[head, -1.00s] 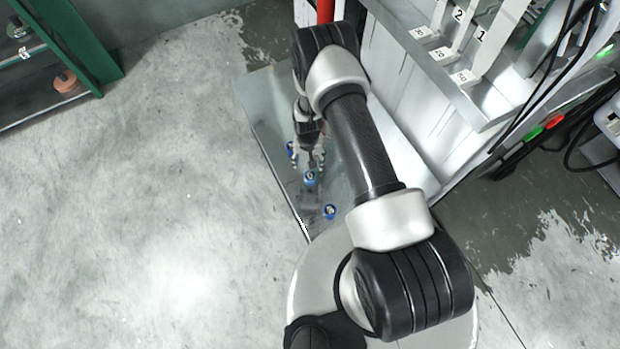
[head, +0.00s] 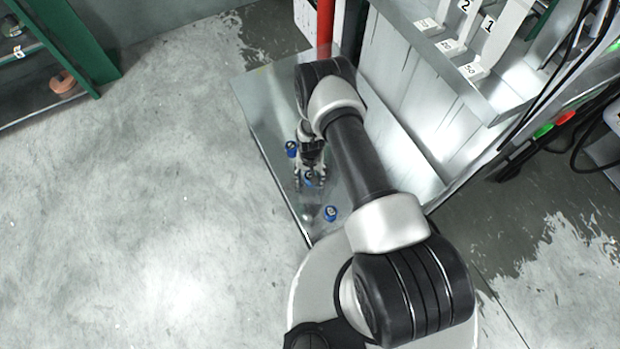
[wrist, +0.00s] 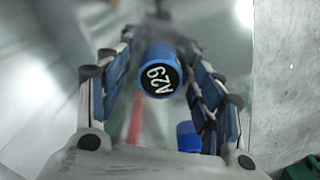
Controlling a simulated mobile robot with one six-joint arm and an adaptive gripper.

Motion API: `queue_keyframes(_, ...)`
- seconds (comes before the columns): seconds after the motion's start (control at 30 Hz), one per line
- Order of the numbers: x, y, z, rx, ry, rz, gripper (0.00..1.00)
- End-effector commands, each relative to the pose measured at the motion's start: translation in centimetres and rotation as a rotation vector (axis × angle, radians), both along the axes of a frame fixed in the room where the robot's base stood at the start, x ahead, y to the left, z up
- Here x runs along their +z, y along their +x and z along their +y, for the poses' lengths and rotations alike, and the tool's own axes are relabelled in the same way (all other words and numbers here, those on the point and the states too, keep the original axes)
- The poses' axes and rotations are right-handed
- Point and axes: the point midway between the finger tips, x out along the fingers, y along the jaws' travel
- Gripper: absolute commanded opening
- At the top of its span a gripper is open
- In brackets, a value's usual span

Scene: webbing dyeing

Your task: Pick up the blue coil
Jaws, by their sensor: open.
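Three small blue coils with dark round labels rest on the grey metal tabletop in the head view: a far-left coil (head: 291,148), a middle coil (head: 308,179) and a near coil (head: 330,213). My gripper (head: 311,184) is open, with its fingers on either side of the middle coil. Another blue coil (wrist: 187,137) shows lower down, partly hidden by the right finger.
The metal tabletop (head: 262,108) adjoins a white panelled rack (head: 405,100) on the right. A red post (head: 325,25) stands behind. A green-framed shelf (head: 85,45) is at the far left. The concrete floor (head: 150,200) on the left is open.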

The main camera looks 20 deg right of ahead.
Motion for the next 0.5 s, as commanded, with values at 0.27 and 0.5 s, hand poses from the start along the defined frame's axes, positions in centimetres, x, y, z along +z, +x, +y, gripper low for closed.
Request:
queue_keyframes(0.27, 0.14, 0.01, 0.02, 0.0, 0.0, 0.0, 0.49)
queue_keyframes(0.5, 0.13, -0.01, 0.01, 0.0, 0.0, 0.0, 0.33)
